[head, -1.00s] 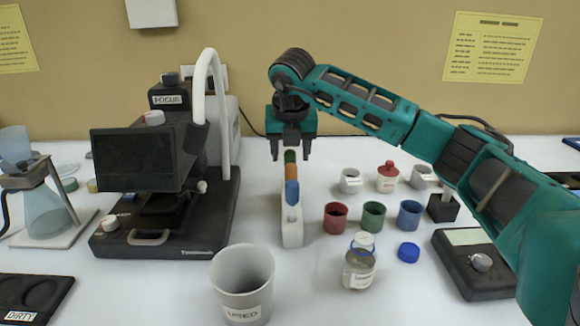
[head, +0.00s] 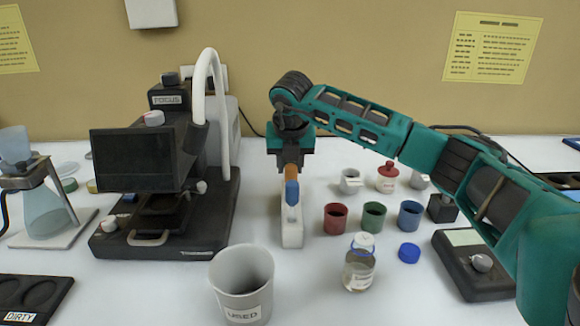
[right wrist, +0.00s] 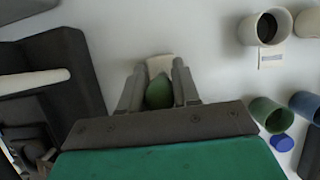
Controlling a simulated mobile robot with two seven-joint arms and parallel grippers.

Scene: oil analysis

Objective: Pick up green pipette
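The green pipette shows its green bulb (right wrist: 159,93) between the fingers in the right wrist view; in the head view my gripper hides it. My right gripper (head: 291,164) points down at the far end of the white pipette rack (head: 292,234). Its fingers (right wrist: 159,84) are drawn in close on both sides of the green bulb and appear shut on it. The blue pipette (head: 292,192) and the orange pipette (head: 291,177) stand in the rack in front of the gripper. My left gripper is not in view.
A microscope (head: 140,160) stands left of the rack. The grey USED cup (head: 242,287) and a glass bottle (head: 359,268) stand in front. Red (head: 335,218), green (head: 373,216) and blue (head: 410,215) cups stand to the right.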

